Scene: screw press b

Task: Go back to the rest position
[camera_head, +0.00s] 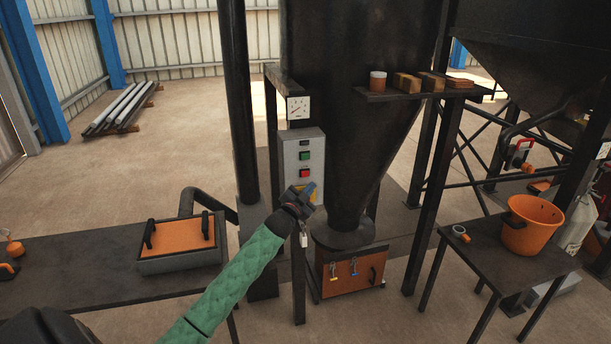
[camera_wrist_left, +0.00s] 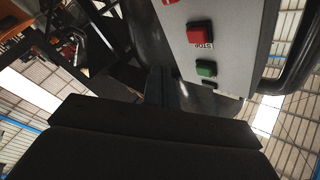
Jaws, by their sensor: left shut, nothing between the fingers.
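My left arm, in a green sleeve, reaches from the bottom of the head view to the grey control box. My left gripper (camera_head: 306,191) is shut and empty, just in front of the lower part of the box. The control box (camera_head: 290,172) has a green button (camera_head: 304,156) and a red button (camera_head: 304,173), both uncovered. In the left wrist view the box face (camera_wrist_left: 235,30) is close, with the red button (camera_wrist_left: 200,32) and green button (camera_wrist_left: 206,68) clear of the dark gripper body. The fingertips are hard to make out there. My right gripper is not seen.
A dark hopper (camera_head: 350,110) stands behind the box, above an orange drawer (camera_head: 340,279). A table at left holds an orange-lidded box (camera_head: 180,236). A right table carries an orange bucket (camera_head: 531,226) and a tape roll (camera_head: 461,233). A shelf (camera_head: 400,95) holds several blocks.

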